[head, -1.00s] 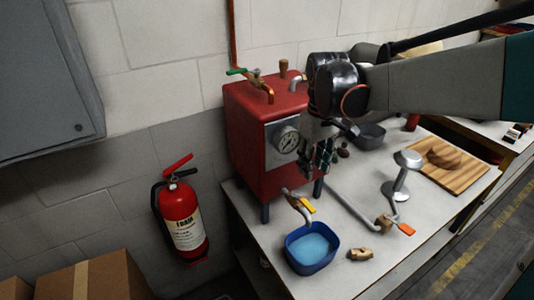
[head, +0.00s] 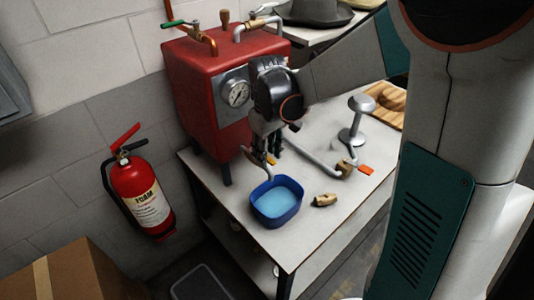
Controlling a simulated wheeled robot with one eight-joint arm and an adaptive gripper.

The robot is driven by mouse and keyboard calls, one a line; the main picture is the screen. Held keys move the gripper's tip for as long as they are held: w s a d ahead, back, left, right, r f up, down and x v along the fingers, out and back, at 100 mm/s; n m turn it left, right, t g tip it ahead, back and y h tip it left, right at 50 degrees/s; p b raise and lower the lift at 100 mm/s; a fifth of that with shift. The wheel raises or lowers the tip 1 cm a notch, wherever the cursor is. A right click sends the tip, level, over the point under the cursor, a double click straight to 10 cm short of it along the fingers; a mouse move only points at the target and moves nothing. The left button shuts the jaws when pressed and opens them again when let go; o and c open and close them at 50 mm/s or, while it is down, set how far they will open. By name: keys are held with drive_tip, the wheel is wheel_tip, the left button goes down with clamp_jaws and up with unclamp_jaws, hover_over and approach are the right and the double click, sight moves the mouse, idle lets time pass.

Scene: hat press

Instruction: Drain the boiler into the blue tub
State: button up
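The red boiler (head: 205,92) stands on short legs at the back left of the white table, with a round gauge (head: 236,93) on its front. The blue tub (head: 276,213) sits on the table in front of it and holds light blue liquid. A drain spout (head: 257,157) with a small yellow handle (head: 271,158) comes out low on the boiler, above the tub's back edge. My gripper (head: 268,145) points down right at this tap. Its fingers partly cover the tap, and I cannot tell whether they are open or touching the handle.
A pipe with an orange-handled valve (head: 366,170) and a metal stand (head: 357,118) are to the right. A tan fitting (head: 324,200) lies beside the tub. A green-handled valve (head: 173,24) is above the boiler. A fire extinguisher (head: 140,190) hangs on the wall; a cardboard box (head: 75,275) is lower left.

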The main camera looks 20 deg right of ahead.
drive_tip(key=shift+f, duration=0.1)
clamp_jaws()
idle(0.3)
drive_tip(key=w+d+n+p, duration=0.1)
drive_tip(key=w+d+n, duration=0.3)
drive_tip(key=n, duration=1.1)
drive_tip(key=shift+w, duration=1.4)
